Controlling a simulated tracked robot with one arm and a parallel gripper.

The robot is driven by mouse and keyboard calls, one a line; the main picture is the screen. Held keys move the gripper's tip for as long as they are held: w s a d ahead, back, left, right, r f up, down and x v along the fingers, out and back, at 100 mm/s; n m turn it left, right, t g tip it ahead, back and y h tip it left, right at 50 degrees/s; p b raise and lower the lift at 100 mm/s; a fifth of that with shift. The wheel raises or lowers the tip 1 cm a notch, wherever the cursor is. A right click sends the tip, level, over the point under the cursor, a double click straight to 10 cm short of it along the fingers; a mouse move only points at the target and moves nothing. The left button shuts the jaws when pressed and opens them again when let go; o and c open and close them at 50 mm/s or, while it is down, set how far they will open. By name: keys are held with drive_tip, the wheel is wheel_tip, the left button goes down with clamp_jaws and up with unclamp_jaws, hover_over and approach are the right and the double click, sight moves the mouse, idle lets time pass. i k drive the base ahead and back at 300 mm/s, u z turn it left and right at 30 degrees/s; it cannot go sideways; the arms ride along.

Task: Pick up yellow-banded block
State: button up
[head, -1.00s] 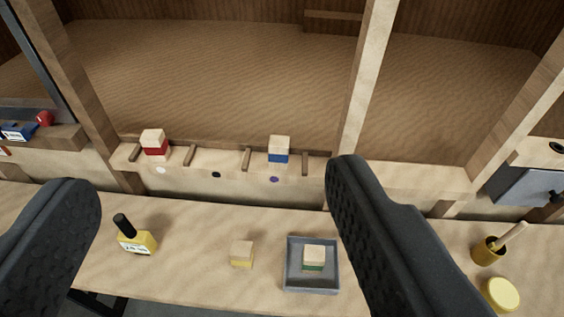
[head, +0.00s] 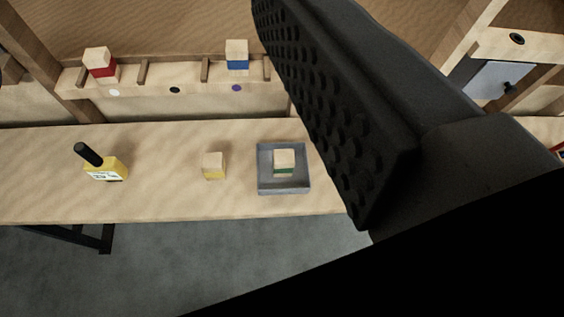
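The yellow-banded block (head: 214,166) is a small pale wooden cube with a yellow band at its bottom. It stands upright on the pale wooden counter, left of a grey tray (head: 262,184). One dark, studded finger of my gripper (head: 335,110) fills the right of the view, close to the camera. The other finger is almost wholly out of frame, with perhaps a dark sliver at the left edge. The wide space between them is empty, so my gripper looks open and holds nothing. The block is well beyond the fingers.
A green-banded block (head: 284,161) stands in the tray. Red-banded (head: 100,66) and blue-banded (head: 237,55) blocks stand on the slotted ledge behind. The counter (head: 150,195) is clear around the yellow-banded block.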

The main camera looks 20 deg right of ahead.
sight(213, 164)
drive_tip(key=z, duration=1.4)
drive_tip(key=k, duration=1.2)
drive_tip(key=u, duration=1.05)
drive_tip(key=i, duration=1)
drive_tip(key=z, duration=0.05)
